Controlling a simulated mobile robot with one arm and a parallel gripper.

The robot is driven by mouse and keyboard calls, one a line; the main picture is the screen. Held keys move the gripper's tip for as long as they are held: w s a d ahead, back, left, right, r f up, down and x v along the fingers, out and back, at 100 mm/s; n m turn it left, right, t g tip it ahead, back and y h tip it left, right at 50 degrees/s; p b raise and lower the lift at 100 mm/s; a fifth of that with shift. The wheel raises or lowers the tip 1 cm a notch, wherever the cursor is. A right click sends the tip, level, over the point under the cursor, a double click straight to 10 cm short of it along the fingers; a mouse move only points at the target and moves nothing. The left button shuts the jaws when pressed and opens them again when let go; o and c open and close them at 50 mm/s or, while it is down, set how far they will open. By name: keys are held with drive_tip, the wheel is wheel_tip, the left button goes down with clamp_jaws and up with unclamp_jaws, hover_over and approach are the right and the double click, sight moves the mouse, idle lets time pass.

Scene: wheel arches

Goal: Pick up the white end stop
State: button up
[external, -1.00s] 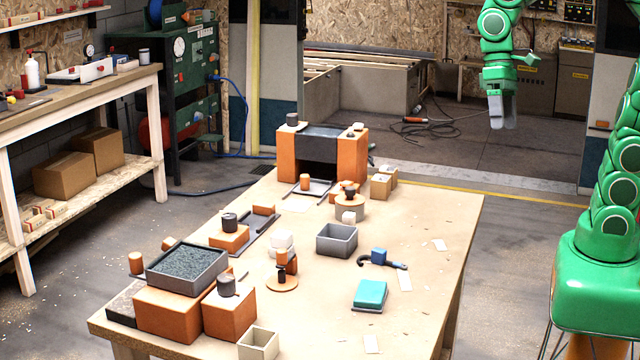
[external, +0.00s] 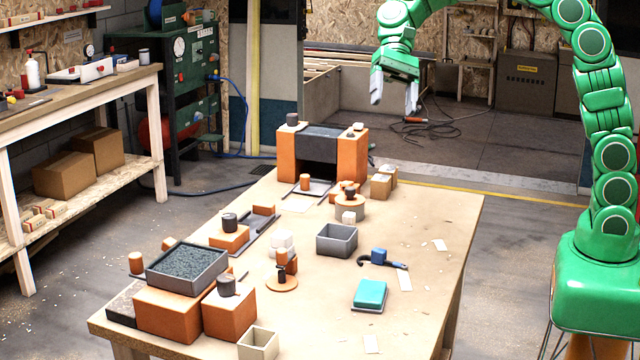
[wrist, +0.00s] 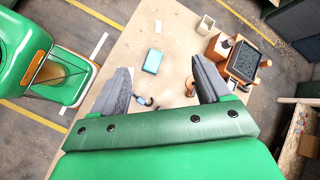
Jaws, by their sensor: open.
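Several white pieces show in the external view, and I cannot tell for certain which is the end stop. A small white block (external: 348,217) sits at the front of a round tan-and-orange stand (external: 350,205). A larger white piece (external: 282,240) stands by a small orange block (external: 287,262) left of the grey bin. A small pale piece (external: 357,126) lies on top of the orange arch's right pillar. My gripper (external: 394,92) is open and empty, high above and beyond the table's far part. Its two fingers also show apart in the wrist view (wrist: 160,82).
The orange arch (external: 292,155) with a dark span stands at the table's far end. A grey bin (external: 337,240), a blue clamp-like tool (external: 379,257) and a teal block (external: 370,294) stand nearby. The table's right side (external: 440,215) is mostly clear.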

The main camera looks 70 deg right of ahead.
drive_tip(key=w+d+f+m+t+y, duration=0.1)
drive_tip(key=w+f+m+y, duration=0.15)
drive_tip(key=w, duration=0.65)
drive_tip(key=w+d+f+m+y, duration=0.1)
drive_tip(key=w+d+f+m, duration=0.15)
drive_tip(key=w, duration=0.55)
drive_tip(key=w+f+m+t+y, duration=0.15)
drive_tip(key=w+m, duration=0.25)
drive_tip(key=w, duration=0.5)
approach(278, 244)
drive_tip(key=shift+x, duration=0.9)
drive_tip(key=shift+f, duration=0.25)
drive_tip(key=shift+x, duration=1.15)
drive_tip(key=shift+r+x, duration=0.15)
drive_tip(key=shift+x, duration=1.2)
drive_tip(key=shift+r+x, duration=0.1)
drive_tip(key=shift+x, duration=1.25)
drive_tip(key=shift+a, duration=0.1)
drive_tip(key=c, duration=1.1)
